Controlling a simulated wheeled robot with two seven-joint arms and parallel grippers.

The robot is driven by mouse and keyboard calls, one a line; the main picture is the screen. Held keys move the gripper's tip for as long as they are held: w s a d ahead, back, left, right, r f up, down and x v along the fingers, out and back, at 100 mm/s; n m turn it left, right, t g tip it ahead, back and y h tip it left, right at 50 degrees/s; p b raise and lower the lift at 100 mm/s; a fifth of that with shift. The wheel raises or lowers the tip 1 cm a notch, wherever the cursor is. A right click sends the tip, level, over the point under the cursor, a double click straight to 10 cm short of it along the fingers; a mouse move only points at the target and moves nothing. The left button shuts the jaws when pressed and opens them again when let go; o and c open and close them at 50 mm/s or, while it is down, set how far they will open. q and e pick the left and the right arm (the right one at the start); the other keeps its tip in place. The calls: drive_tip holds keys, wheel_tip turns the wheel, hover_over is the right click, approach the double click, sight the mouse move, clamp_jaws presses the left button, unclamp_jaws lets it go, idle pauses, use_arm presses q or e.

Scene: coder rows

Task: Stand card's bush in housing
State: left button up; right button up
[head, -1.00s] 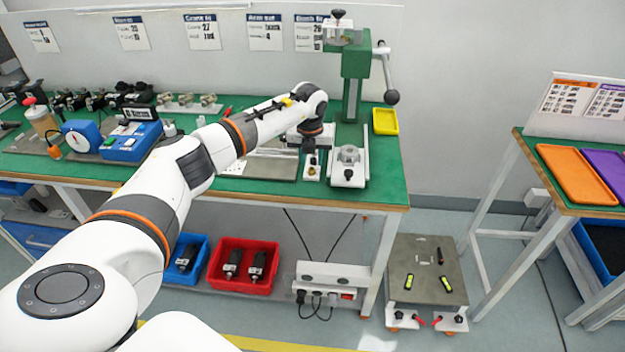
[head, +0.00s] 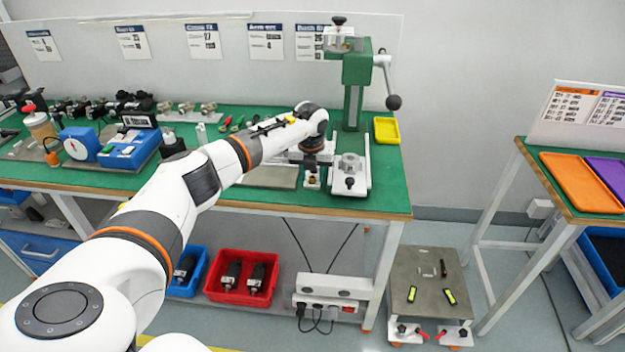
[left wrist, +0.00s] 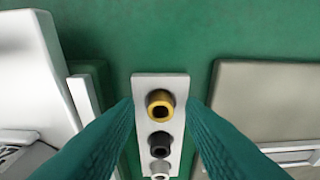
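A small white stand (left wrist: 174,83) in the left wrist view holds a brass bush (left wrist: 152,98), a black bush (left wrist: 159,145) and a pale one (left wrist: 160,168) in a row, the last cut off by the frame. My left gripper (left wrist: 161,106) is open, its teal fingers either side of the stand at the brass bush. In the head view my left gripper (head: 312,160) is above the stand (head: 312,184) and partly hides it. The grey metal housing (head: 350,163) sits on the press base to its right. Wall cards (head: 310,42) hang behind; their small print is unreadable. My right gripper is not in view.
The green arbor press (head: 356,75) with its lever (head: 390,85) rises behind the housing. A grey plate (head: 268,175) lies left of the stand. A yellow tray (head: 387,130) is at the right. The green bench (head: 388,180) is bare at its front right.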

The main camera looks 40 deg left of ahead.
use_arm(q)
clamp_jaws()
drive_tip(key=shift+r, duration=0.1)
drive_tip(key=shift+r+p, duration=2.15)
drive_tip(key=shift+r, duration=0.45)
wheel_tip(320, 180, up, 2)
drive_tip(key=shift+p, duration=0.85)
wheel_tip(320, 180, up, 7)
drive_tip(key=p, duration=0.2)
hover_over(312, 178)
drive_tip(key=w+d, duration=0.4)
drive_tip(key=shift+w+d+f+b, duration=0.5)
drive_tip(key=shift+w+f+b, duration=0.35)
drive_tip(key=shift+b, duration=0.6)
drive_tip(key=shift+w+d+f+b, duration=0.6)
drive_tip(key=shift+f+b, duration=0.45)
drive_tip(key=shift+b, duration=0.45)
drive_tip(key=shift+w+d+f+b, duration=0.4)
drive_tip(key=shift+w+f+b, duration=0.5)
drive_tip(key=shift+b, duration=0.55)
